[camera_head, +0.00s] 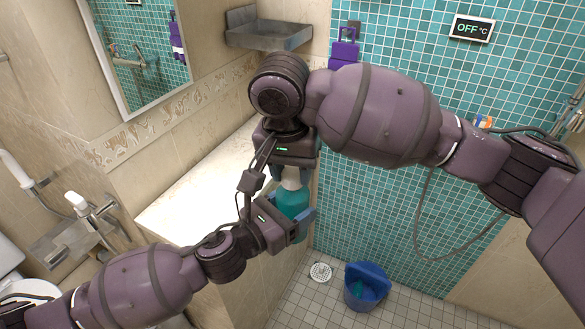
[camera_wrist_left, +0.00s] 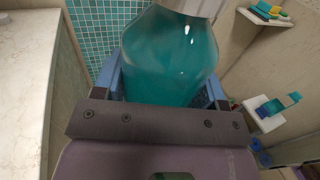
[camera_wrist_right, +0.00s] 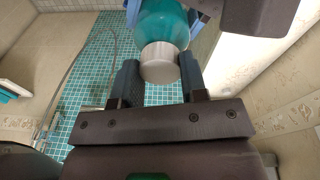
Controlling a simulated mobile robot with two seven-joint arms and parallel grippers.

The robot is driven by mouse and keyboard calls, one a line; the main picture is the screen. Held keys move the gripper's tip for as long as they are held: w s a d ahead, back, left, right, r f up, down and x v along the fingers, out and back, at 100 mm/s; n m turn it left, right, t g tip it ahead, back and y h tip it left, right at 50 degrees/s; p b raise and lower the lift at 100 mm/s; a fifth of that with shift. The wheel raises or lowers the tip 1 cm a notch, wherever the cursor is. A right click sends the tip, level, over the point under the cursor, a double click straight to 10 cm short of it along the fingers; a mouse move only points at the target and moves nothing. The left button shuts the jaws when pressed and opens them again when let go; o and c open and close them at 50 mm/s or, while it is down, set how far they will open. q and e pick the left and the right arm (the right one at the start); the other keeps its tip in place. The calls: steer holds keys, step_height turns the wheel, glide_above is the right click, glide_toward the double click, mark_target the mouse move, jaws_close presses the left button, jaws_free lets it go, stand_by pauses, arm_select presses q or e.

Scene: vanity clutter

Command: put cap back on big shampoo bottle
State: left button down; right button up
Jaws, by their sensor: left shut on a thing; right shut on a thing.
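The big shampoo bottle (camera_head: 290,201) is translucent teal. My left gripper (camera_head: 293,217) is shut around its body and holds it off the counter, in front of the counter's edge. In the left wrist view the bottle (camera_wrist_left: 170,58) fills the space between the blue fingers. The pale grey cap (camera_wrist_right: 160,63) is at the bottle's top, between the fingers of my right gripper (camera_wrist_right: 158,80), which is shut on it from above. The cap also shows in the left wrist view (camera_wrist_left: 192,7), cut off by the top edge. Whether it is fully seated cannot be told.
The pale counter (camera_head: 190,195) lies left of the grippers and its visible top is clear. A blue bucket (camera_head: 366,286) stands on the tiled floor near a drain (camera_head: 320,272). A grey corner shelf (camera_head: 268,36) is above the counter.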

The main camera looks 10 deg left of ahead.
steer(key=m, duration=0.7)
steer(key=shift+m+g+h, duration=0.3)
steer(key=shift+g+h, duration=0.1)
steer(key=m, duration=0.6)
steer(key=shift+w+g, duration=0.1)
steer(key=shift+g, duration=0.3)
steer(key=o, duration=0.9)
steer(key=shift+r, duration=2.25)
steer(key=shift+c, duration=0.4)
